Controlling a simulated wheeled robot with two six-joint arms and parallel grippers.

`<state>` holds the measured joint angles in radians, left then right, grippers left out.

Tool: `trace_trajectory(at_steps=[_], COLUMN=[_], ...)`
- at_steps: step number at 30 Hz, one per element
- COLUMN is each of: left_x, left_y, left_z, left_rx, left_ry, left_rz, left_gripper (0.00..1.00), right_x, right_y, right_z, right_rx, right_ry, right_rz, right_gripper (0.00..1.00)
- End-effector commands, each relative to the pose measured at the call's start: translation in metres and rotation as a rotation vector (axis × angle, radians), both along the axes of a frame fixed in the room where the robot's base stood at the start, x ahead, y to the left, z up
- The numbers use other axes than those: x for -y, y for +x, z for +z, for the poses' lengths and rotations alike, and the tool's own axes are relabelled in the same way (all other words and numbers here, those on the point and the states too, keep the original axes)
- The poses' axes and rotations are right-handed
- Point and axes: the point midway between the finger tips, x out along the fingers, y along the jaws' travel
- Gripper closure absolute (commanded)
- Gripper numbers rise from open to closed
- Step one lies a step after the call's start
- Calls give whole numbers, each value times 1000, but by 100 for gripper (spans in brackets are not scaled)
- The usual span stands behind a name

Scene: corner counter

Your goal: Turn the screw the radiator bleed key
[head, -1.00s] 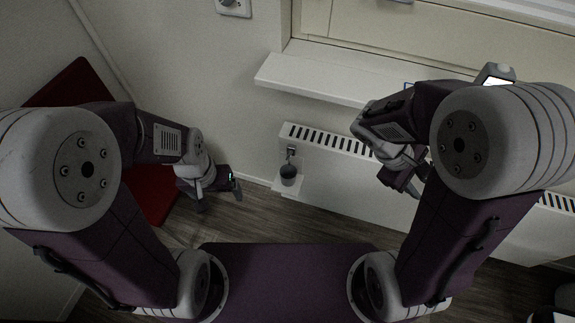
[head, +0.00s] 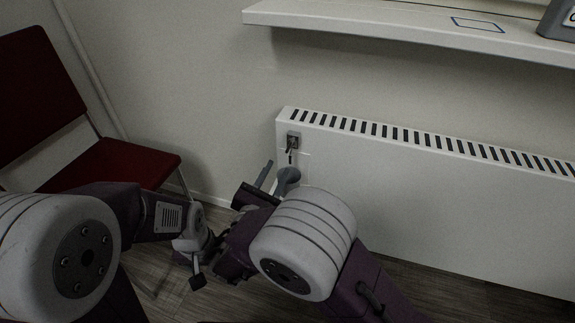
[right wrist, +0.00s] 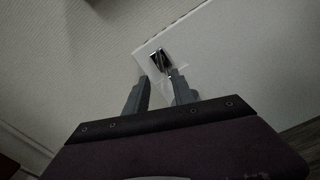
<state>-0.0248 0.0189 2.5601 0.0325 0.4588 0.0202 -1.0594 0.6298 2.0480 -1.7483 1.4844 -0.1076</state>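The bleed fitting (head: 293,139) is a small grey square plate with a dark piece hanging from it, at the upper left corner of the white radiator (head: 420,190). It also shows in the right wrist view (right wrist: 160,59). I cannot make out the screw or key clearly. My right gripper (head: 275,176) is just below the fitting. In the right wrist view its two fingers (right wrist: 160,92) stand apart with nothing held between them, and the fitting is beyond their tips.
A white windowsill (head: 380,25) juts out above the radiator. A red chair (head: 110,165) stands at the left by the wall. Wooden floor (head: 480,300) lies below.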

Motion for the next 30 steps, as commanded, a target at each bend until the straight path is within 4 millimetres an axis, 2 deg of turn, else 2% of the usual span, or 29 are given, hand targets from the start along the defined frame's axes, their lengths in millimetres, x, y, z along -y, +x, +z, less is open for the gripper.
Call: trace_trajectory(at_steps=[5,12,15,19,26,29,30], left_x=[0,0,0,0,0,0,0], left_y=[0,0,0,0,0,0,0], left_z=[-9,-33,-38,-40,-39,-39,-39], left_rx=[1,0,0,0,0,0,0], left_ry=[0,0,0,0,0,0,0], left_rz=[0,0,0,0,0,0,0], left_gripper=[14,14,14,14,14,14,14], right_x=[7,23,27,30,30,30,30], right_y=[15,63,77,86,87,87,87], right_z=[-1,-2,-1,1,3,3,3], right_rx=[0,2,1,-1,-1,-1,-1], right_ry=[4,5,4,1,1,1,1], right_rz=[-6,-8,-6,-4,-4,-4,-4], right_gripper=[70,70,70,70,70,95,100])
